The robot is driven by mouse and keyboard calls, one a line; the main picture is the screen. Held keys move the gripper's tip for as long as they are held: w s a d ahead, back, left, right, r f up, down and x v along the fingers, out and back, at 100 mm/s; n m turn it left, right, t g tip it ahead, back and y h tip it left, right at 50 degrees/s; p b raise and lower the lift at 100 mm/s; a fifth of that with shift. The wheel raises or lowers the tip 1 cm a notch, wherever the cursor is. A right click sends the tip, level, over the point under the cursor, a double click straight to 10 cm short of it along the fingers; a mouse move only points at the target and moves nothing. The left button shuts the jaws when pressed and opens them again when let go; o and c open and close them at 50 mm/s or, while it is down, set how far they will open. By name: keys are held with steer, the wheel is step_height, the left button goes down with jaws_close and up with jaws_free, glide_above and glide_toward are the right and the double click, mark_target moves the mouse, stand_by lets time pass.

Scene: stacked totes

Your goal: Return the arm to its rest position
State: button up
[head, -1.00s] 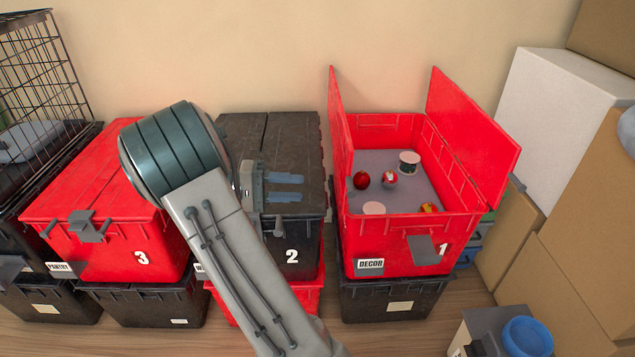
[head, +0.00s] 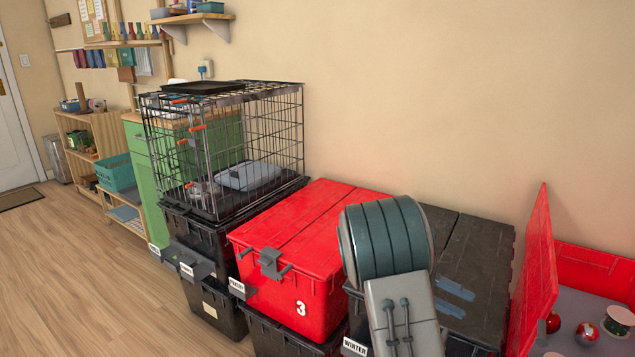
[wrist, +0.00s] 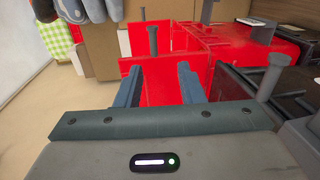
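My arm shows in the head view, its teal-banded joint in front of the black tote (head: 480,262) and right of the closed red tote 3 (head: 300,235). My gripper is hidden behind the arm in the head view. In the wrist view my gripper (wrist: 160,82) is open, its two blue-grey fingers apart with nothing between them. Beyond the fingers is the red wall of a tote (wrist: 158,105). The open red tote (head: 535,265) at the right edge of the head view has its flap upright and holds red ornaments (head: 587,332) and a spool (head: 618,320).
A wire crate (head: 225,150) stands on black totes at the left of the row. A green cabinet (head: 150,185) and a wooden shelf unit (head: 95,140) stand farther left. The wooden floor (head: 80,270) in front of them is clear. Cardboard boxes (wrist: 110,60) show in the wrist view.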

steer(key=s+a+r+n+t+y+p, duration=0.2)
steer(key=s+a+r+t+y+p, duration=0.2)
steer(key=r+p, duration=0.4)
steer(key=s+a+r+n+t+y+p, duration=0.2)
steer(key=s+a+r+t+y+p, duration=0.2)
steer(key=r+p, duration=0.5)
steer(key=s+a+r+n+t+y+p, duration=0.3)
steer(key=s+a+r+t+y+p, duration=0.1)
steer(key=s+a+r+p, duration=0.3)
step_height(320, 180, up, 4)
steer(key=shift+a+f+t+y+p, duration=0.2)
steer(key=shift+a+t+y+p, duration=0.25)
steer(key=shift+a+p, duration=0.75)
